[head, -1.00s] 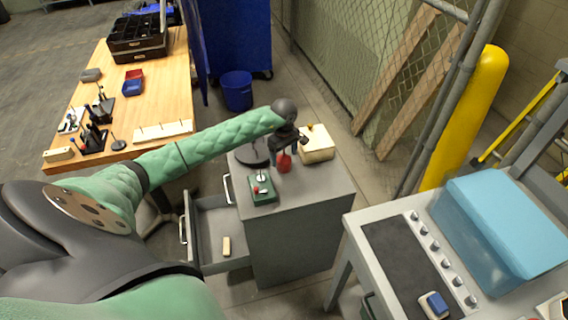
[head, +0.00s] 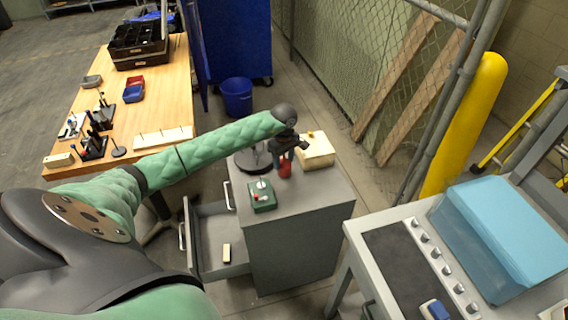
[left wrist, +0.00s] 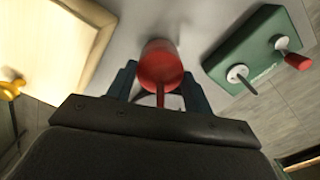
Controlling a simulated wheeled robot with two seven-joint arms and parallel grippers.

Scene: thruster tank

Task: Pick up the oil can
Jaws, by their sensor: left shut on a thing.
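The oil can (head: 285,169) is a small red can on top of the grey cabinet. It also shows in the left wrist view as a red round body (left wrist: 161,66) with a thin red stem pointing toward the palm. My left gripper (head: 284,160) comes down over it from above, and its dark fingers are shut on the can, one on each side. I cannot tell whether the can still touches the cabinet top. My right gripper does not show.
A green box with a red-tipped lever (head: 263,196) and a cream box (head: 316,152) stand close by on the cabinet top (head: 312,200). The cabinet's drawer (head: 222,240) is open with a small pale block inside. A grey workstation (head: 400,260) stands at right.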

